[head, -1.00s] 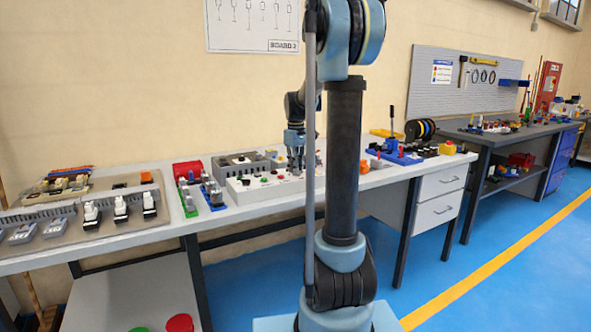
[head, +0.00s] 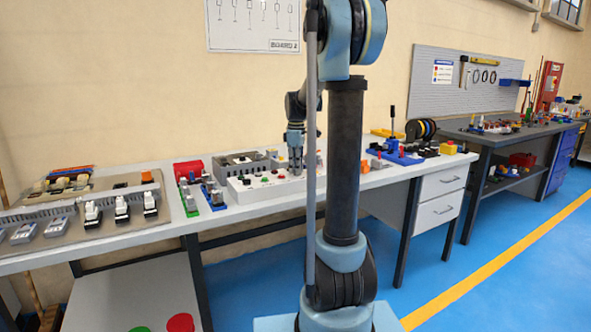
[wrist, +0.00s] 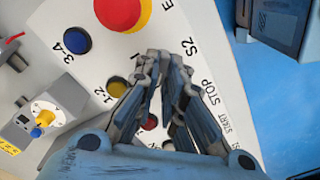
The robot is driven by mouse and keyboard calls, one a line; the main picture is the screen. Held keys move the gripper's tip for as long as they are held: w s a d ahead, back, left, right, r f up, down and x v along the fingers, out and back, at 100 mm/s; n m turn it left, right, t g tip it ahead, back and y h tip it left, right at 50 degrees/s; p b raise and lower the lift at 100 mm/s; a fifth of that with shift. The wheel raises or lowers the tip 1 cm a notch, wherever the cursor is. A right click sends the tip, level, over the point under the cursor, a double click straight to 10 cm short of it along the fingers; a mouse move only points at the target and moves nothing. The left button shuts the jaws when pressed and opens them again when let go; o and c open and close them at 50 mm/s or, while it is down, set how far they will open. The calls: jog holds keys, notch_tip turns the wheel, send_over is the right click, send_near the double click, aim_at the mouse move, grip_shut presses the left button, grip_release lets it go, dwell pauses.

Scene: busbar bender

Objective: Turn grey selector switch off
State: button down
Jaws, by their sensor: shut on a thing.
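My gripper (wrist: 166,62) is over the white control panel (wrist: 203,25), its fingers drawn together beside the S2 label. The fingers are shut on the grey selector switch, which they hide almost wholly, so its angle cannot be read. In the head view my gripper (head: 296,168) reaches down onto the right part of the panel (head: 262,198) on the bench.
A red button shows between the fingers. A grey device (wrist: 45,115) with a yellow knob stands at left.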

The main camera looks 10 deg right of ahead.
jog(key=shift+w+d, duration=0.1)
jog(key=c, duration=1.7)
grip_release()
notch_tip(320, 180, up, 12)
